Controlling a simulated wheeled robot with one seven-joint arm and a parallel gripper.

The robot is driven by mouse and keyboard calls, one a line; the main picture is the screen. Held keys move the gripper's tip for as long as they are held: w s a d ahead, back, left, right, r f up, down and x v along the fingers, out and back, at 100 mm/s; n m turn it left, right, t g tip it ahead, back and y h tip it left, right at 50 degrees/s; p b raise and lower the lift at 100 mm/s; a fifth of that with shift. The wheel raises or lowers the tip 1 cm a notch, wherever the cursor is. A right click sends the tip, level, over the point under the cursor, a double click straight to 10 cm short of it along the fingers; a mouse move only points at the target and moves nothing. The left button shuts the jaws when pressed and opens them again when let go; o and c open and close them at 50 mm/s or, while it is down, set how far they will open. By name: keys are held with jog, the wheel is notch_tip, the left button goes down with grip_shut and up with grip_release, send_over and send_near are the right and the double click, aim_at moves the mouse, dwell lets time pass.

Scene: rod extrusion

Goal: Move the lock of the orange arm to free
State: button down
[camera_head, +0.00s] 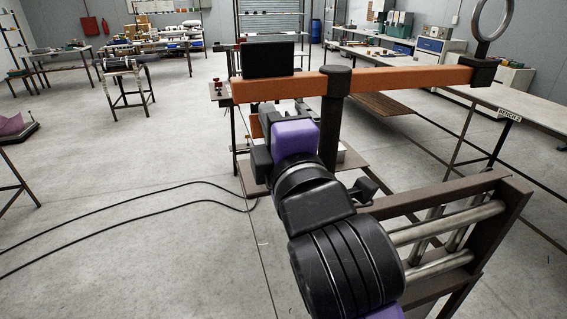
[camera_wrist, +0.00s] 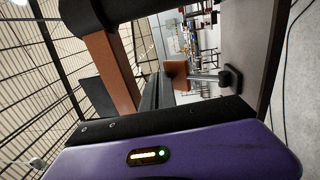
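The orange arm (camera_head: 400,78) is a long horizontal beam on a dark upright post (camera_head: 332,130), with a black block at its left end and a metal ring (camera_head: 492,18) at its right end. In the wrist view the orange beam (camera_wrist: 112,70) runs down at the left. An orange-brown block with a metal rod (camera_wrist: 203,79) ending at a black mount shows right of centre there; I cannot tell if it is the lock. My gripper (camera_head: 268,112) is just below the beam, left of the post.
A dark frame with metal rollers (camera_head: 445,230) stands at the lower right. A long bench (camera_head: 520,105) lies along the right. Black cables (camera_head: 130,212) cross the floor at the left, which is mostly clear. Small red parts (camera_head: 217,85) sit near the beam's left end.

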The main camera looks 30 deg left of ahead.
jog(key=b+v, duration=0.2)
jog(key=v, duration=0.5)
jog(key=shift+s+d, duration=0.2)
jog(key=shift+d, duration=0.15)
dwell(0.7)
